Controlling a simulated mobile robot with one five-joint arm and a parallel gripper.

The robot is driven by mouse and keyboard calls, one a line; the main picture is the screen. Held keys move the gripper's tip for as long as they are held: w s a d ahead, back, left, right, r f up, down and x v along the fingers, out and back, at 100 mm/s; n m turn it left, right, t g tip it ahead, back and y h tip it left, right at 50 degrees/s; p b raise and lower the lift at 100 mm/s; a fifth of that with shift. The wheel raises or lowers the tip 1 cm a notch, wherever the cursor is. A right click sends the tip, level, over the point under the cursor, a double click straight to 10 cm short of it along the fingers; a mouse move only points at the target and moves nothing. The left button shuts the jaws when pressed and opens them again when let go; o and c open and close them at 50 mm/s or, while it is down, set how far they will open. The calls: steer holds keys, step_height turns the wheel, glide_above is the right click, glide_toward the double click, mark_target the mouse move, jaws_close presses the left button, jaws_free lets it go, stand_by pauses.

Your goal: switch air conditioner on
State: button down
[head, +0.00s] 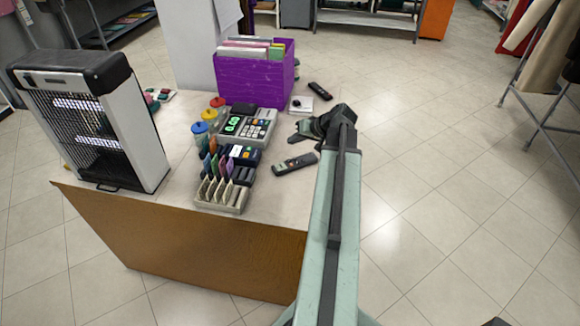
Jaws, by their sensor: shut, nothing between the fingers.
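A dark grey remote control (295,164) with coloured buttons lies flat on the counter, near its right edge. A second black remote (320,91) lies farther back, right of the purple file box. I cannot tell which device either remote belongs to, and I cannot make out an air conditioner in this view. My gripper (298,132) is at the end of my pale green arm, over the right side of the counter. It is shut and empty, just beyond the nearer remote and apart from it. The wrist hides part of the counter's right edge.
The counter (190,245) also holds a cash register (248,126), a card holder (222,193), colored-lid jars (200,128), a purple file box (256,80) and a tall caged lamp device (90,115). A clothes rack (545,110) stands far right. The tiled floor right of the counter is clear.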

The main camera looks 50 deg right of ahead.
mark_target(291, 165)
step_height(291, 165, down, 9)
steer(key=b, duration=0.8)
steer(key=shift+b, duration=0.35)
steer(key=shift+r, duration=0.15)
stand_by(1.0)
steer(key=shift+w+f+b, duration=0.15)
steer(key=shift+f+b, duration=0.2)
steer(key=shift+f, duration=0.1)
steer(key=shift+f+b, duration=0.35)
stand_by(0.4)
steer(key=shift+r, duration=0.15)
steer(key=shift+r+p, duration=0.7)
steer(key=shift+p, duration=0.1)
